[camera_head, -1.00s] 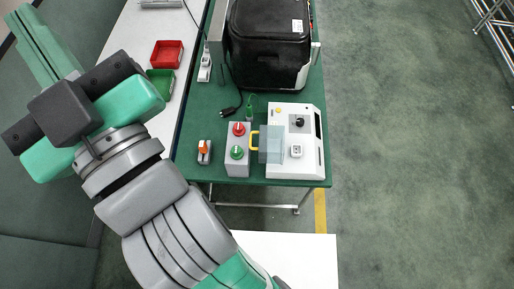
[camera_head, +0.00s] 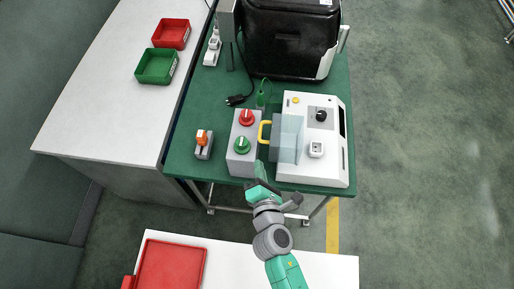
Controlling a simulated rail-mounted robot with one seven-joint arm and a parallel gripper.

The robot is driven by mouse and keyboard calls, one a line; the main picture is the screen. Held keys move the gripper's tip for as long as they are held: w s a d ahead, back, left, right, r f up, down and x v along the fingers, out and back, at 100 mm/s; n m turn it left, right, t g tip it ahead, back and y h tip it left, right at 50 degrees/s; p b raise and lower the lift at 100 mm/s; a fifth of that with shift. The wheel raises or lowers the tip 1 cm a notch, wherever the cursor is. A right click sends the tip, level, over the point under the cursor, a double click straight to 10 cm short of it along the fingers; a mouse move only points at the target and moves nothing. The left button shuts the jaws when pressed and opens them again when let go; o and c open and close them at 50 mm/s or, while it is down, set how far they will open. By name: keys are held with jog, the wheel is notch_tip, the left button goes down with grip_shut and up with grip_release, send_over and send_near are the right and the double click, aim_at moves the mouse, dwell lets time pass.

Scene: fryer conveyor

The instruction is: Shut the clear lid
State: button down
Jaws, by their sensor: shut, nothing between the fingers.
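The clear lid (camera_head: 287,139) is a see-through blue-grey cover with a yellow handle (camera_head: 265,132) on its left side. It stands open at the left side of the white control box (camera_head: 333,170), with the white socket (camera_head: 316,149) on the box's top uncovered. My gripper (camera_head: 259,171) is at the table's front edge, just below the handle in the picture and near the grey button box. It is shut and appears empty. Its fingertips are small and dark here, and I cannot tell their height.
A grey box with red and green knobs (camera_head: 243,146) stands left of the handle. An orange switch (camera_head: 203,144) is further left. A large black fryer-like appliance (camera_head: 290,40) stands behind. Red (camera_head: 172,33) and green (camera_head: 156,66) bins sit on the white counter.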

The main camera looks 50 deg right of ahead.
aim_at(256, 148)
jog(key=x, duration=0.9)
jog(key=shift+r+b, duration=0.1)
jog(key=shift+b, duration=0.25)
jog(key=shift+d, duration=0.1)
